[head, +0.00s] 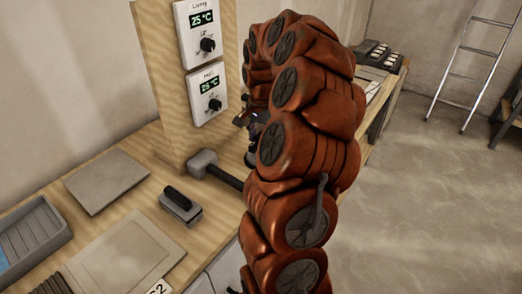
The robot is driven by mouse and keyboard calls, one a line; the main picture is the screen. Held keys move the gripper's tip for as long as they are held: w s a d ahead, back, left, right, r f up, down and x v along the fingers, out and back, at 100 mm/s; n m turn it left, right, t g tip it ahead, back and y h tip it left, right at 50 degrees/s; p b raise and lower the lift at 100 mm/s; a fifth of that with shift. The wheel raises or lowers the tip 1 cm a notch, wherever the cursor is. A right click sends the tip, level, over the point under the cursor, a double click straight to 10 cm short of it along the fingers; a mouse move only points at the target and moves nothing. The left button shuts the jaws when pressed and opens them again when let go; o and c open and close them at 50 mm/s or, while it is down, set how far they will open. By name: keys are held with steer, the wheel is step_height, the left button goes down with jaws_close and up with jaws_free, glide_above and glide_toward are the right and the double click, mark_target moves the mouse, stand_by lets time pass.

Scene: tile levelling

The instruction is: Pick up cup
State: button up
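I cannot make out a cup in the head view. My orange arm fills the middle of the picture and hides part of the bench behind it. Dark parts of my gripper (252,140) show at the arm's left edge, above the bench and right of the mallet. Its fingers are mostly hidden behind the arm, so I cannot see whether they are open or hold anything.
The wooden bench (147,148) carries a mallet (203,163), a dark-handled float (180,205), grey tiles (106,180) and a blue-grey tray (30,240). A wooden post with two thermostats (207,92) rises behind.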

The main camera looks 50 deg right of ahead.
steer(key=shift+f, duration=0.1)
steer(key=shift+c, duration=0.2)
jaws_close()
stand_by(0.4)
